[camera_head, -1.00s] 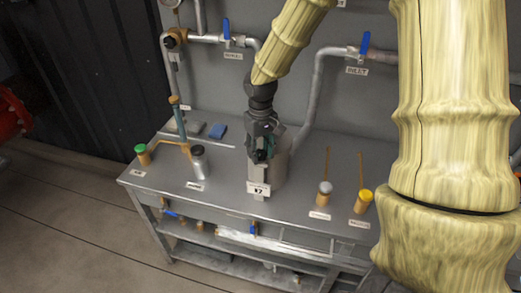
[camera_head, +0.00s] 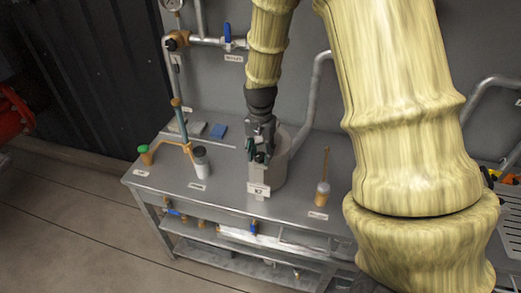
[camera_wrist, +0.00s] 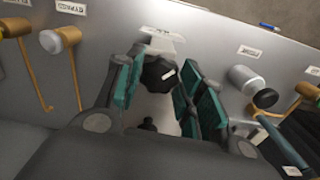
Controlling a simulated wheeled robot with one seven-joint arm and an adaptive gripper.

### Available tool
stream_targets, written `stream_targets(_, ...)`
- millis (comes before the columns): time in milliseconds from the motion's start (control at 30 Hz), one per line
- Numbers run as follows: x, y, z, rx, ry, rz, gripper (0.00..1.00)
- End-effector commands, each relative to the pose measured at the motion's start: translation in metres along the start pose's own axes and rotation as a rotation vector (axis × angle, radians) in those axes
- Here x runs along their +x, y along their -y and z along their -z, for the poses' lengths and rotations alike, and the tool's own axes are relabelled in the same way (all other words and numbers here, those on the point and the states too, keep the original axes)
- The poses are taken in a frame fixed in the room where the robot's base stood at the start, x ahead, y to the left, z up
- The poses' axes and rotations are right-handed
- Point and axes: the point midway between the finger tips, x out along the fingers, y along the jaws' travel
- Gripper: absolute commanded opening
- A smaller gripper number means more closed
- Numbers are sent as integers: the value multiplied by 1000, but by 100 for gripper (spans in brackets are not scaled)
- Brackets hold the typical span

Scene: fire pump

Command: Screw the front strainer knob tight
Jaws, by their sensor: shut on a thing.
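The front strainer knob is a dark faceted knob with a small white mark (camera_wrist: 158,75), in the upper middle of the wrist view. My gripper (camera_wrist: 157,90) has its teal-padded fingers on both sides of the knob and is shut on it. In the head view my gripper (camera_head: 258,152) points down at the front of the grey strainer body (camera_head: 280,168) on the bench. It hides the knob there. A white label plate (camera_head: 258,189) sits just below. I cannot tell how far the knob is screwed in.
A brass fitting with an upright rod (camera_head: 322,192) stands on the right. Pipes and a blue valve handle (camera_head: 227,32) are behind. My arm covers the right side.

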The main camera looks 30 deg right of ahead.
Motion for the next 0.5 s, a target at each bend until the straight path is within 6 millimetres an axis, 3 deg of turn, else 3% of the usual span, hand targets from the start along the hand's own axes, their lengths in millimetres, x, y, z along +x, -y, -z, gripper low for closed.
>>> stream_targets(500, -3, 0, 1, 491, -3, -1, 14)
